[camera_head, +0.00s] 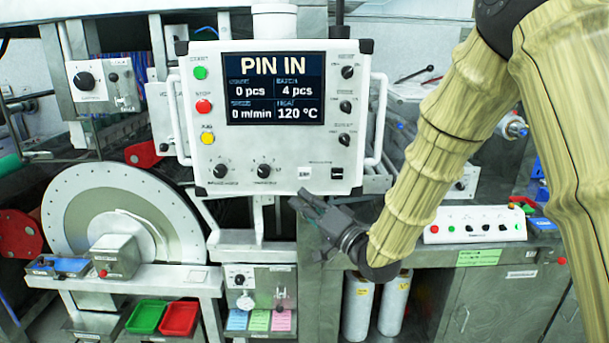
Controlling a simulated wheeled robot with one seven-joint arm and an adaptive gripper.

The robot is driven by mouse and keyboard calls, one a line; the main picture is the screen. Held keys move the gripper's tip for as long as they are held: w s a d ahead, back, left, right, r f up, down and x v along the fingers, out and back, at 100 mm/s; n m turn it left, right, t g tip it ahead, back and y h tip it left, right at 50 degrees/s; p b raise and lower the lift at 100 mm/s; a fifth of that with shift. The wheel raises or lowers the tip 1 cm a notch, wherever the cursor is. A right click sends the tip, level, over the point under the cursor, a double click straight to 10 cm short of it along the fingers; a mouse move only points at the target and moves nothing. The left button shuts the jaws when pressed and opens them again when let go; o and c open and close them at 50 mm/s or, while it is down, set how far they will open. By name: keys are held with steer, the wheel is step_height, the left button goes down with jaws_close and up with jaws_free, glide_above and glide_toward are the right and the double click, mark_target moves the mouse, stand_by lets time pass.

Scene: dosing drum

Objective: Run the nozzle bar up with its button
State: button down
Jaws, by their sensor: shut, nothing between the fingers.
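A white control panel (240,145) hangs in the middle, with a screen (275,88) reading "PIN IN", 0 pcs, 4 pcs, 0 m/min and 120 °C. On its left side are a green button (200,72), a red button (204,106) and a yellow button (207,138). My gripper (298,203) is shut and empty, just below the panel's lower edge, pointing left. A low white button box (475,225) with several buttons sits on the right bench, right of my gripper. I cannot tell which button is the nozzle bar's, nor pick out the bar.
A large round drum disc (75,205) stands at left behind a metal block (116,256). Green (146,316) and red (180,318) trays lie low in front. Handles flank the panel, including the right one (378,120). Two white rolls (394,305) stand under the bench.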

mark_target(304, 174)
steer(key=shift+w, duration=0.1)
steer(key=shift+w, duration=4.3)
steer(key=shift+w, duration=0.2)
steer(key=shift+w, duration=0.2)
